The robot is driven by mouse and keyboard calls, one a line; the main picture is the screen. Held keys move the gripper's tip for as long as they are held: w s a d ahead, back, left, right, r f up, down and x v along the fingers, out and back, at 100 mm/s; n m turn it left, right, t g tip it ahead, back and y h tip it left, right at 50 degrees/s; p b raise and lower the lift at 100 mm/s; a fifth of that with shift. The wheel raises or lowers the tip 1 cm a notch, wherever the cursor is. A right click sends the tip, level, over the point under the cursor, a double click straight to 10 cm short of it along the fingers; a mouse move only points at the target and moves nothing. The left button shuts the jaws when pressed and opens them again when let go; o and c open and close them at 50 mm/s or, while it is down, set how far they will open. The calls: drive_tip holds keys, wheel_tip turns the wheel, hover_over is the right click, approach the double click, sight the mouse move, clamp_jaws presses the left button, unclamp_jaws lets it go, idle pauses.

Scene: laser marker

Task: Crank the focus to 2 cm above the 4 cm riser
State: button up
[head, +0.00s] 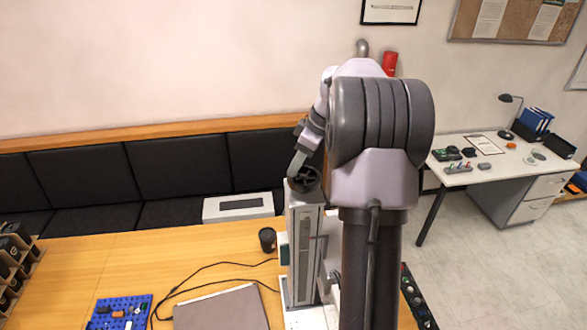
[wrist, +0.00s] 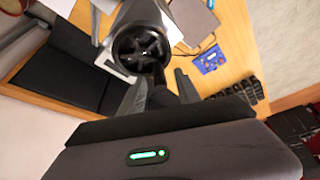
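The laser marker's upright grey column (head: 303,255) stands at the right end of the wooden table. A black spoked handwheel (head: 303,181) sits on top of the column. The handwheel also shows large in the wrist view (wrist: 140,46), at the upper middle. My gripper (wrist: 163,88) is beside the wheel's near rim, its two dark fingers spread apart. A small dark part, perhaps the crank handle, shows between the fingers; contact cannot be told. In the head view my arm hides part of the marker. I cannot make out the 4 cm riser or a height scale reading.
A white desk (head: 505,160) stands at the right.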

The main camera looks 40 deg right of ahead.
sight(294, 179)
drive_tip(key=shift+x, duration=1.05)
drive_tip(key=shift+w+a+f, duration=0.1)
drive_tip(key=shift+w+f, duration=0.05)
drive_tip(key=shift+f, duration=0.25)
drive_tip(key=shift+c, duration=1.1)
clamp_jaws()
drive_tip(key=shift+m+b, duration=0.3)
drive_tip(key=shift+b, duration=0.05)
